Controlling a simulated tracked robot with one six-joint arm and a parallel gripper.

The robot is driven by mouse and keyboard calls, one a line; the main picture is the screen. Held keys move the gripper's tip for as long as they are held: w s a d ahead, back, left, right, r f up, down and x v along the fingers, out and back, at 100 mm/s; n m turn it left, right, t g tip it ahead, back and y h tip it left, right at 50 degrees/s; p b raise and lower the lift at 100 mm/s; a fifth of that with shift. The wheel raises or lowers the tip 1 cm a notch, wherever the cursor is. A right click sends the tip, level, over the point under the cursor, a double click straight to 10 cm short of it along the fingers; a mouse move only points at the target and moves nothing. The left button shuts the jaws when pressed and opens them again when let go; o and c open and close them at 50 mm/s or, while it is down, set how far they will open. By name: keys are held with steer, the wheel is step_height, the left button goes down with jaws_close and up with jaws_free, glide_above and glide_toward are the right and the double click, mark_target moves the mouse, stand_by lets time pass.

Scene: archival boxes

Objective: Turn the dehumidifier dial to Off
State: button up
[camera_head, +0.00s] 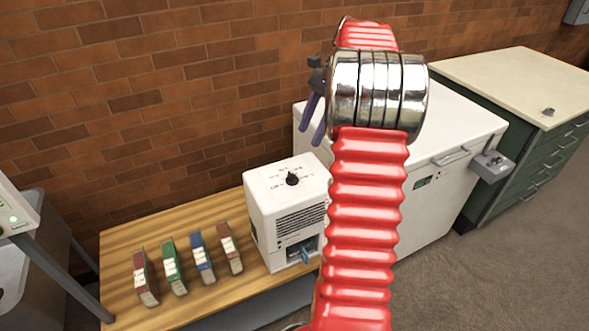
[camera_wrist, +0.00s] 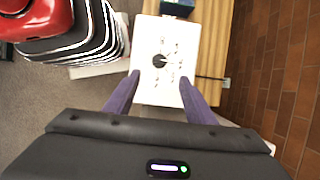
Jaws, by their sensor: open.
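The dehumidifier (camera_head: 285,215) is a white box with a dark front grille, standing on the wooden bench. Its black dial (camera_head: 292,179) is on the top face, ringed by small printed labels that I cannot read. In the wrist view the dial (camera_wrist: 159,61) sits near the middle of the white top (camera_wrist: 160,90), beyond and between my fingers. My gripper (camera_head: 312,122) is open and empty, with purple fingers, above the dehumidifier and apart from the dial. In the wrist view my gripper (camera_wrist: 157,85) shows its two fingers spread on either side of the white top.
Several books or boxes (camera_head: 172,266) stand on the wooden bench (camera_head: 215,295) left of the dehumidifier. A white chest (camera_head: 440,190) with a latch is behind and right. A green drawer cabinet (camera_head: 535,150) stands far right. A brick wall (camera_head: 150,110) closes the back.

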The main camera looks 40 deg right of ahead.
mark_target(292, 174)
steer(key=shift+f, duration=0.1)
steer(key=x, duration=1.3)
steer(key=shift+a+f, duration=0.1)
steer(key=shift+f, duration=0.2)
steer(key=c, duration=1)
